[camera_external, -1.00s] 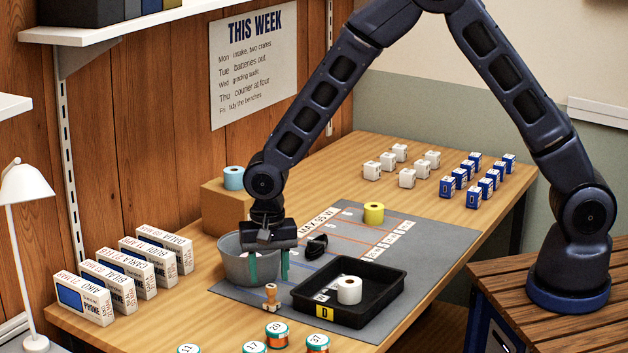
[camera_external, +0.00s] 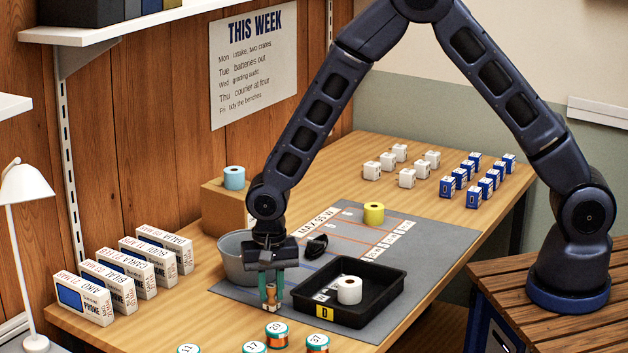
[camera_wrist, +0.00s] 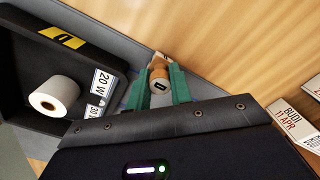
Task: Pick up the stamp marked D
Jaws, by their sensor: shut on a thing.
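The stamp (camera_external: 271,293) is a small wooden-handled piece standing at the front left edge of the grey mat, beside the black tray. In the wrist view the stamp (camera_wrist: 160,78) shows a dark letter D on its light band. My gripper (camera_external: 271,290) has its green fingers pointing down around the stamp and is shut on it. In the wrist view the fingertips of my gripper (camera_wrist: 158,82) press on both sides of the stamp. The lower part of the stamp is partly hidden by the fingers.
A black tray (camera_external: 372,317) with a yellow D label holds a white roll (camera_external: 349,290), close right of my gripper. A grey bucket (camera_external: 232,262) stands just behind left. Several numbered orange-and-green cans (camera_external: 277,336) stand in front. Phone boxes (camera_external: 84,299) line the left.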

